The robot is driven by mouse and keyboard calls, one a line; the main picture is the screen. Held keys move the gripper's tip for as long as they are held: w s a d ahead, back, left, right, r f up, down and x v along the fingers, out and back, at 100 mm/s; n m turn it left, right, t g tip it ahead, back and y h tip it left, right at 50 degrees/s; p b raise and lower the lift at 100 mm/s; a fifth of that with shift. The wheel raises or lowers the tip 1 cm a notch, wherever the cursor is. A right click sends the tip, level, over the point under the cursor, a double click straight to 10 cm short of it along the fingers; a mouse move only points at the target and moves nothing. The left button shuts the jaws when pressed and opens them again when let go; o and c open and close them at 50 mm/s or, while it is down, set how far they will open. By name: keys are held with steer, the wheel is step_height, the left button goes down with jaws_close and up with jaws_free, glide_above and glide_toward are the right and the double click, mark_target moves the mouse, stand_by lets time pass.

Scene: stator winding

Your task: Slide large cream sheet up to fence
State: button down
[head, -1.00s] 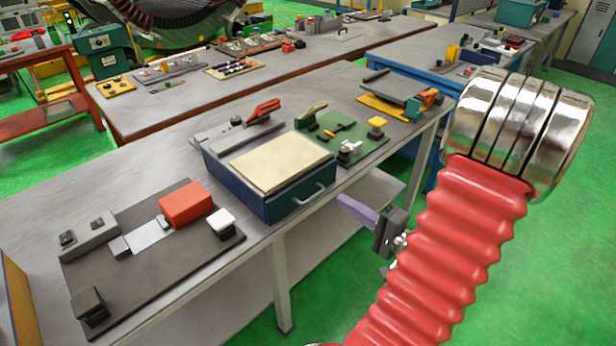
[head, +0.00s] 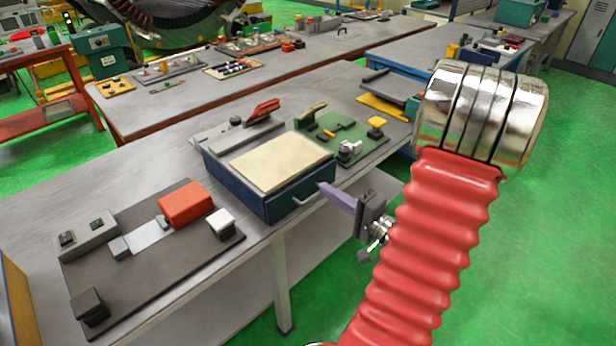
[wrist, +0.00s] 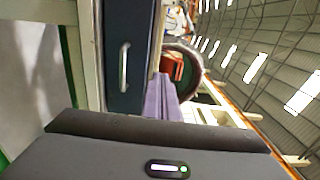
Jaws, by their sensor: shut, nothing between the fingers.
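The large cream sheet (head: 282,161) lies flat on top of a dark blue box (head: 283,201) with a drawer handle at its front. A grey bar (head: 238,139), which looks like the fence, runs along the back of the box, with a red-handled clamp (head: 262,110) at it. My gripper (head: 325,190) is shut and empty, its purple fingers close to the front right of the box, near the handle. I cannot tell whether they touch it. In the wrist view, the purple fingers (wrist: 161,98) point past the blue box front (wrist: 130,60); the sheet is not clearly visible there.
A dark board (head: 150,265) with a red block (head: 186,204) lies left of the box on the grey bench. A green fixture plate (head: 345,138) stands to its right. A metal handle (head: 308,196) sticks out from the box front.

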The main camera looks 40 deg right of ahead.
steer(key=shift+w+a, duration=0.15)
steer(key=shift+w, duration=4.05)
